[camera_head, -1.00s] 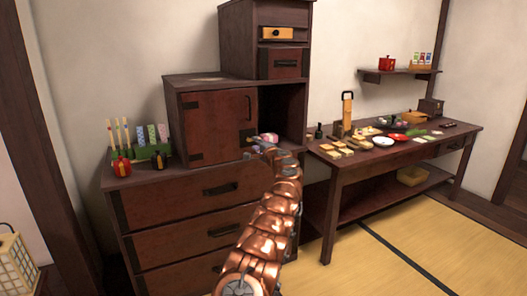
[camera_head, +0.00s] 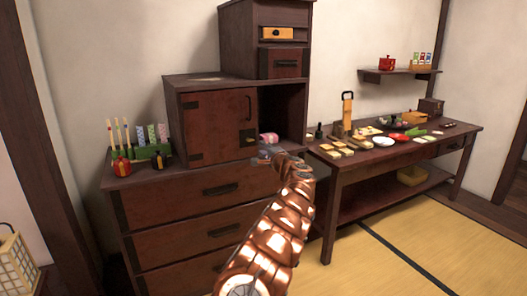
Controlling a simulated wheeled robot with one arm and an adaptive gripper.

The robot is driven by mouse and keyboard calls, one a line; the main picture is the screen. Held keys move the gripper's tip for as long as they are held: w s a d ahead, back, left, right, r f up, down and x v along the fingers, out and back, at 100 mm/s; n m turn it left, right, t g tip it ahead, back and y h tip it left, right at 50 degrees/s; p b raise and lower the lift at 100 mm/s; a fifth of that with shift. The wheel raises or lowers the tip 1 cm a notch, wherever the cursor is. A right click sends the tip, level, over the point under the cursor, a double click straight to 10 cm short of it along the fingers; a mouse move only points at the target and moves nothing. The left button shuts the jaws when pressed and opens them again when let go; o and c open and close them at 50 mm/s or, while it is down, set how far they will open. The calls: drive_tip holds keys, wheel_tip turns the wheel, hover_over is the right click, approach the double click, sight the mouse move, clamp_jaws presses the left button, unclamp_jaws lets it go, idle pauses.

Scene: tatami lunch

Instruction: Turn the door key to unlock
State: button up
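The dark reddish cabinet door (camera_head: 212,126) is closed on the left half of the low cabinet, with a black handle near its right edge. A small brass lock plate (camera_head: 247,137) sits low on the door's right side. I cannot make out the key or which way it is turned. My gripper (camera_head: 264,152) is just below and to the right of the lock plate, in front of the cabinet's lower edge. It appears apart from the lock. Its fingers are too small and dark to tell if they are open or shut.
A pink item (camera_head: 268,138) lies in the open compartment right of the door, close to my gripper. A green holder (camera_head: 150,152) and small ornaments stand on the chest at left. A side table (camera_head: 345,166) with food stands at right. The tatami in front is clear.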

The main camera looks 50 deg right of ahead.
drive_tip(key=shift+s+a, duration=0.3)
drive_tip(key=shift+a, duration=0.15)
idle(0.6)
